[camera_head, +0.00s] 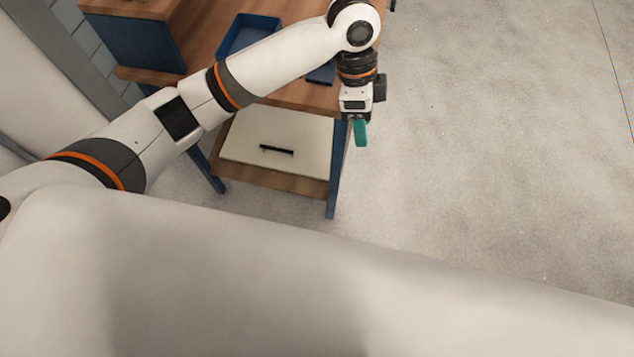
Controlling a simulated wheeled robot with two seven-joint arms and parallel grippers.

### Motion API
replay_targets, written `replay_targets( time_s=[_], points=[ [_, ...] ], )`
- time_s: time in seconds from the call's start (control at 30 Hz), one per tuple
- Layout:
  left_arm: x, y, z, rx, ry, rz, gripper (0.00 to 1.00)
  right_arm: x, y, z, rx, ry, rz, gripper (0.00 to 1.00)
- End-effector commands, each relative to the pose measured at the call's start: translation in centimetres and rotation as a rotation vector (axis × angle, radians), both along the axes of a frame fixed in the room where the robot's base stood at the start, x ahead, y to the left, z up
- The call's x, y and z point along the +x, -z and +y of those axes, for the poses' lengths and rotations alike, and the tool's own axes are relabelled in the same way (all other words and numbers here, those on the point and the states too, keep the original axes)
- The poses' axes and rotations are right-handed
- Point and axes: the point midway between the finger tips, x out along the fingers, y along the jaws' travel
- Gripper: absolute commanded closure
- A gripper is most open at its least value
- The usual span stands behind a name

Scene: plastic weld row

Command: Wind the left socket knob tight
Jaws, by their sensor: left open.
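No socket knob can be made out in the head view. My left gripper (360,134) hangs at the right end of the wooden bench (290,97), pointing down beside its edge. Its teal fingers are open and I see nothing between them, though they overlap in this view. My left arm crosses over the bench and hides part of its top. My right gripper is out of the picture.
A blue tray (235,40) stands on the bench top. A small dark blue item (322,73) lies partly hidden behind my arm. Open grey floor (500,150) extends right.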

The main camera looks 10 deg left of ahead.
Motion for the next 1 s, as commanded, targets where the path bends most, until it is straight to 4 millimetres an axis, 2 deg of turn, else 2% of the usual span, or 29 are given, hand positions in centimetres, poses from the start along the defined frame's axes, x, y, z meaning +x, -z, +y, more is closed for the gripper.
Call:
replay_targets(
  time_s=[0.2, 0.47, 0.77, 1.0],
  points=[
    [-2.4, 2.4, -1.1, -0.085, -0.101, -0.017, 0.52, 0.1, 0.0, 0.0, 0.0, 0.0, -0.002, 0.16],
    [-4.6, 4.5, -1.1, -0.164, -0.27, -0.04, 0.52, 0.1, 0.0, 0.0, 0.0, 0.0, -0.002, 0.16],
    [-6.8, 6.5, 0.7, -0.215, -0.513, -0.065, 0.52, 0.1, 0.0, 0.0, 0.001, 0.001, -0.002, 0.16],
    [-8.5, 7.9, 3.6, -0.211, -0.714, -0.089, 0.52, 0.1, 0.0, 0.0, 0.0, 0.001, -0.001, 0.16]
  ],
)
